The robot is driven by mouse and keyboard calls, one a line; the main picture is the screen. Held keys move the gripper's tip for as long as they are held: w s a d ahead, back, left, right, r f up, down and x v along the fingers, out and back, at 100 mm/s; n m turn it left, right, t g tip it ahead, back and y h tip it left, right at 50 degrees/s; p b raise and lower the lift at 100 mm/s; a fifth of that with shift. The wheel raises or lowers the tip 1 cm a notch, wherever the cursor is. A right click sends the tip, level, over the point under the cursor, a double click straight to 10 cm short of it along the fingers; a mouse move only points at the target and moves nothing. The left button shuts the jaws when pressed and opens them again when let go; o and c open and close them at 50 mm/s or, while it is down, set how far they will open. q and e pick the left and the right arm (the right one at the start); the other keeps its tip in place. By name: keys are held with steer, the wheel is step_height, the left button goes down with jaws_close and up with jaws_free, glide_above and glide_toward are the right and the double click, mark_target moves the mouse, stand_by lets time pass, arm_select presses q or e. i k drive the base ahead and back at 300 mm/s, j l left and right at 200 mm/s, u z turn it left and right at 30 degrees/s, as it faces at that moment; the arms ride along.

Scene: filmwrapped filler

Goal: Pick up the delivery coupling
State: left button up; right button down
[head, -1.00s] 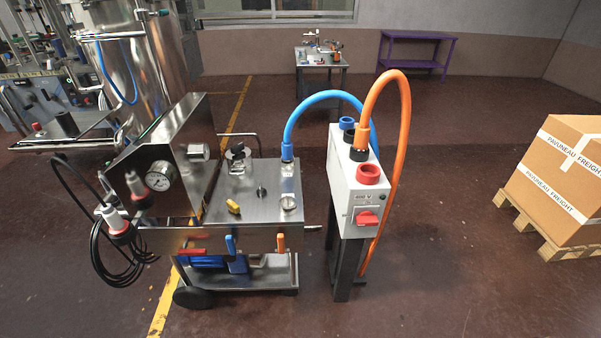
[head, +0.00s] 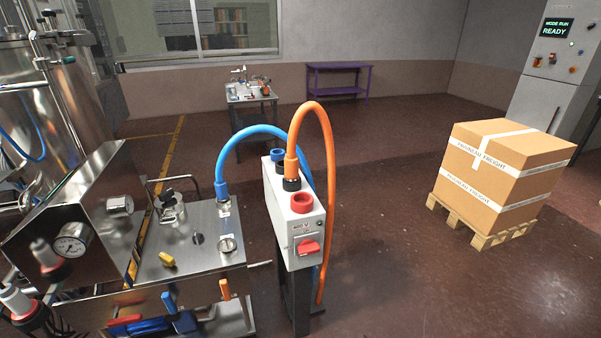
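No part that I can surely tell as the delivery coupling shows. Candidates are the fitting at the blue hose's end (head: 222,190) on the steel cart, and the black-collared end of the orange hose (head: 291,170) on the white box (head: 295,215). A small steel table (head: 252,103) at the back holds small metal parts, too small to tell apart.
The steel cart (head: 190,262) with gauge and valves fills the lower left, before a steel tank (head: 50,100). A taped carton (head: 505,170) sits on a pallet (head: 485,238) at right. A grey cabinet (head: 552,95) reads READY. Floor between is clear. A purple table (head: 337,80) stands behind.

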mark_target(292, 174)
steer(key=i+j+z, duration=0.15)
steer(key=z, duration=0.3)
steer(key=i+j+z, duration=0.15)
steer(key=j+z, duration=0.15)
steer(key=z, duration=0.15)
steer(key=j+z, duration=0.25)
steer(key=z, duration=0.2)
steer(key=i, duration=0.05)
